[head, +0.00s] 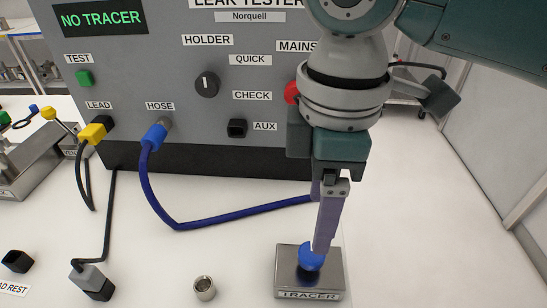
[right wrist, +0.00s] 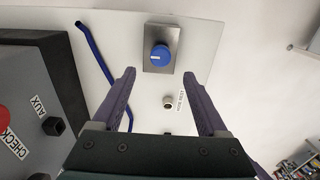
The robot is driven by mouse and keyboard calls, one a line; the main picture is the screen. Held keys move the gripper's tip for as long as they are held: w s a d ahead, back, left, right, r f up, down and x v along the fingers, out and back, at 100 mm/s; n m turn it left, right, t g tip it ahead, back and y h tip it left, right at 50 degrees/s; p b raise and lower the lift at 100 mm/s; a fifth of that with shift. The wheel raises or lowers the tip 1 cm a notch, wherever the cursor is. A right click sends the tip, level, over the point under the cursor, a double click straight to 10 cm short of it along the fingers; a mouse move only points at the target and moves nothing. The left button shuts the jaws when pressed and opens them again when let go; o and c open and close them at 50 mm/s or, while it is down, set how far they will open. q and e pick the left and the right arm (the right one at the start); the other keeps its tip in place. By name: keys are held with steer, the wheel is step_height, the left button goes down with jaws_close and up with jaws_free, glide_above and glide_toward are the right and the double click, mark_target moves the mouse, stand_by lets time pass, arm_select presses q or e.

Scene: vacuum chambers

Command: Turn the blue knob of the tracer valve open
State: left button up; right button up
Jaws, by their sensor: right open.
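The blue knob (head: 311,258) of the tracer valve sits on a flat metal block (head: 290,294) labelled TRACER at the table's front right. In the right wrist view the knob (right wrist: 159,55) shows a pale mark on its face, and the metal block (right wrist: 165,32) lies under it. My right gripper (head: 322,248) points down over the knob, and one finger partly hides it. In the right wrist view my right gripper (right wrist: 158,74) is open, its fingers wide apart. The knob shows between and just beyond the tips, with no visible contact. My left gripper is not in view.
The grey leak tester (head: 190,80) stands behind, its display (head: 102,18) reading NO TRACER. A blue hose (head: 205,221) runs from it rightward behind my gripper. A metal fitting (head: 204,288) stands left of the valve. Bare table lies between hose and fitting.

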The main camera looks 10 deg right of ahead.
mark_target(311, 259)
step_height(311, 259, down, 8)
steer(key=shift+f+b, duration=0.1)
steer(key=shift+b, duration=0.35)
steer(key=shift+c, duration=0.3)
jaws_close()
